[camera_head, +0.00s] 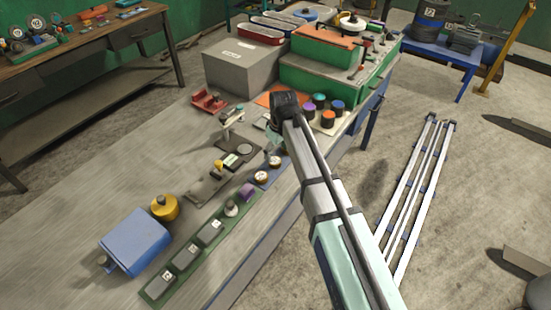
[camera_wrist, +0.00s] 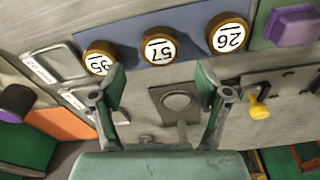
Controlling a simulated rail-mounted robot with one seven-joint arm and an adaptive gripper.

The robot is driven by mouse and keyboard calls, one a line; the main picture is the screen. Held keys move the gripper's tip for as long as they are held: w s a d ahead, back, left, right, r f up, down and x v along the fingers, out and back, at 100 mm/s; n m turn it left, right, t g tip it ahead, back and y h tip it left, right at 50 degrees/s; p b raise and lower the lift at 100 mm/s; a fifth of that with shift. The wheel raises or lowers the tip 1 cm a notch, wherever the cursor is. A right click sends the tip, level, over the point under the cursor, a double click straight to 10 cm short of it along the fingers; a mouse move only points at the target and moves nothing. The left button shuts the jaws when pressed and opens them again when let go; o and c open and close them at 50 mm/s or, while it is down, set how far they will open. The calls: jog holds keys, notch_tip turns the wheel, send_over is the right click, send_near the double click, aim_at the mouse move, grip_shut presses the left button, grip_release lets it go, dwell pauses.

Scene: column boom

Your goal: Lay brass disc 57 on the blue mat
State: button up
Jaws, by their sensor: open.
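Brass disc 57 (camera_wrist: 158,47) has a white numbered face and lies between brass disc 95 (camera_wrist: 100,58) and brass disc 26 (camera_wrist: 228,34) in the wrist view. The three lie in a row on a flat blue strip (camera_wrist: 193,20), which looks like the blue mat. In the head view two brass discs show at the bench edge; their numbers are too small to read. My gripper (camera_wrist: 161,86) is open and empty, its fingertips apart. In the wrist picture, disc 57 shows beyond the gap between them. My gripper (camera_head: 272,138) is partly hidden by my arm in the head view.
A plate with a grey round (camera_wrist: 178,101) and a yellow knob (camera_wrist: 260,108) are close to the fingers. A purple block (camera_head: 247,192) and green rack (camera_head: 190,257) stand nearby. A blue box (camera_head: 136,242) is at front left. The bench's left side has clear room.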

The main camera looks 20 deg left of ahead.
aim_at(278, 163)
notch_tip(278, 163, up, 7)
jog(key=b, duration=0.1)
jog(key=shift+s+d, duration=0.2)
jog(key=shift+d, duration=0.2)
jog(key=shift+r, duration=0.1)
jog(key=s+d+f+m, duration=0.1)
jog(key=d+f+m, duration=0.2)
jog(key=d+f, duration=0.65)
jog(key=s+d+f+m, duration=0.25)
jog(key=d+f, duration=0.45)
jog(key=d, duration=0.5)
jog(key=s+d+f+m+h, duration=0.1)
jog(key=s+d+f+m, duration=0.3)
jog(key=d, duration=0.5)
jog(key=s+d+f+m, duration=0.3)
jog(key=s+d+f, duration=0.4)
jog(key=d, duration=0.1)
jog(key=s+f+g, duration=0.3)
jog(key=s+f, duration=0.6)
jog(key=s, duration=0.5)
jog(key=s+f+g, duration=0.4)
jog(key=s+f, duration=0.5)
jog(key=s, duration=0.4)
jog(key=shift+s+d+b, duration=0.2)
jog(key=shift+s+b, duration=0.1)
jog(key=shift+s, duration=0.1)
